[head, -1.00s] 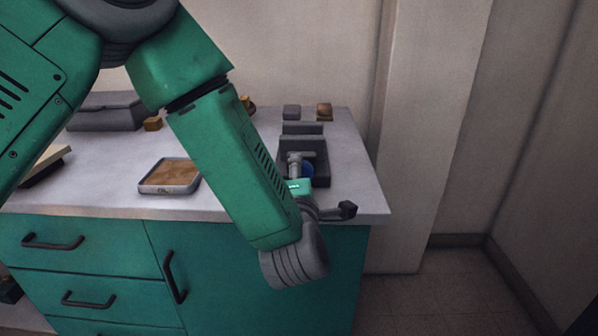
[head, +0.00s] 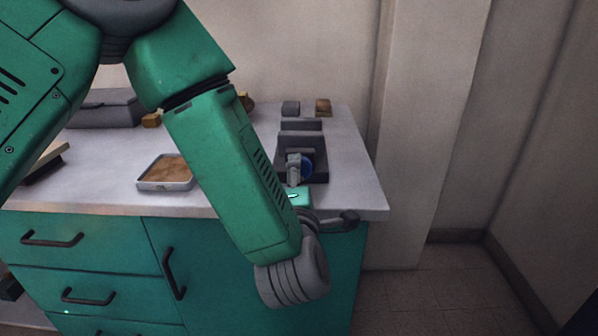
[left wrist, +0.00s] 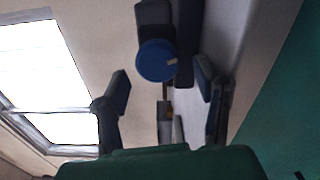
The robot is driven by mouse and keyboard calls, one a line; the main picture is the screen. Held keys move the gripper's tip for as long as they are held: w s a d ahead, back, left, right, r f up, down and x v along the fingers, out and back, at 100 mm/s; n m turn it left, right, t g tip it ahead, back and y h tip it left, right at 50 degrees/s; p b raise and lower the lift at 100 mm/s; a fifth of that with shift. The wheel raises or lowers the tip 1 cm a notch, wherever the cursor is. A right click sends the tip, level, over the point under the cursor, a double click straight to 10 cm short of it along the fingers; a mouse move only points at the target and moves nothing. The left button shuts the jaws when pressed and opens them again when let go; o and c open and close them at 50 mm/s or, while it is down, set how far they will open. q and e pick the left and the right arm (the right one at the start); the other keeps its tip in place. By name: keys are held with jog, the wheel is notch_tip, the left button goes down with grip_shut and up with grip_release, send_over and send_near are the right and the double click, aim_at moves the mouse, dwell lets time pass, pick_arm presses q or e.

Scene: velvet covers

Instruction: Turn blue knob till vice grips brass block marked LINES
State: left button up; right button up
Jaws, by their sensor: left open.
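The blue knob (head: 306,167) shows partly behind my left gripper in the head view. In the left wrist view the blue knob (left wrist: 157,60) is a round disc with a small pale mark, just beyond and between the fingertips. My left gripper (left wrist: 162,84) is open, one finger to each side, and I see no contact with the knob. The dark grey vice (head: 318,151) stands on the counter's right part, behind the knob. I cannot make out a block marked LINES; the gripper hides part of the vice. My right gripper is not in view.
A shallow tray with a brown inside (head: 166,185) lies on the grey counter (head: 225,212). Behind the vice stand a grey block (head: 290,108) and a brown block (head: 323,107). A small brass-coloured block (head: 151,120) sits near a grey case (head: 103,109). The counter's right edge is close.

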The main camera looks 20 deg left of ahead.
pick_arm(q)
jog(key=v, duration=0.8)
jog(key=shift+s, duration=0.4)
jog(key=shift+f, duration=0.1)
